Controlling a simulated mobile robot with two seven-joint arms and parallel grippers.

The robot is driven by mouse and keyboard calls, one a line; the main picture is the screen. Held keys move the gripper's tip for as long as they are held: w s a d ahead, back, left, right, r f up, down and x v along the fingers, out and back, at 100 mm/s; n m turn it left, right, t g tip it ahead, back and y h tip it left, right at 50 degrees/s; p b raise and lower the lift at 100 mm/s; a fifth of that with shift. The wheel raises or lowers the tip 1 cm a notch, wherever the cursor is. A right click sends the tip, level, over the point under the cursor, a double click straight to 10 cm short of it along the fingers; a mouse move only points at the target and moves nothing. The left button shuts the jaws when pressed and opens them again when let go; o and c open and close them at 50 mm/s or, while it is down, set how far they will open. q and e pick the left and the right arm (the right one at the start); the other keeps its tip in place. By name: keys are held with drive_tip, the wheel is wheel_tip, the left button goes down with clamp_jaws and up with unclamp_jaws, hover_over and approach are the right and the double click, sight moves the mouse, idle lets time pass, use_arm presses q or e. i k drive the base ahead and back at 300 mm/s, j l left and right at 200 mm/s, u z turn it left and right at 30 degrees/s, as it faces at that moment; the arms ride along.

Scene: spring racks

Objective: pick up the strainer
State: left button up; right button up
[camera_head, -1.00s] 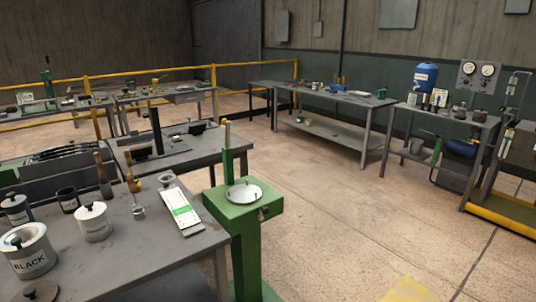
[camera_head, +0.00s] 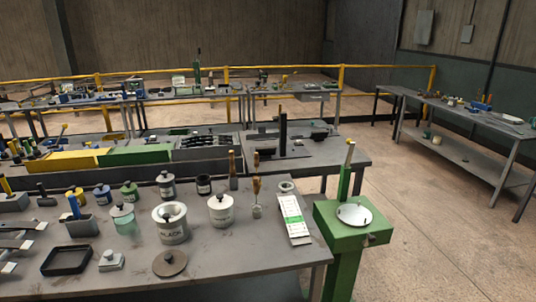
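I cannot tell for sure which thing is the strainer. A small round grey cup with a raised rim (camera_head: 286,187) stands at the back right of the near workbench (camera_head: 225,262) and could be it. Left of it stands a small wooden-handled tool with a metal head (camera_head: 257,197), which may be a ladle or brush. Neither of my grippers is in view.
A green stand (camera_head: 347,235) is right of the bench. Open floor (camera_head: 440,230) lies beyond.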

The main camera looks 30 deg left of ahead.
sight(170, 212)
drive_tip(key=u, duration=1.65)
drive_tip(key=l+u, duration=0.1)
drive_tip(key=u, duration=0.4)
drive_tip(key=i+l+u, duration=0.1)
drive_tip(key=u, duration=0.4)
drive_tip(key=l+u, duration=0.3)
drive_tip(key=l, duration=0.25)
drive_tip(key=l+u, duration=0.3)
drive_tip(key=l, duration=0.2)
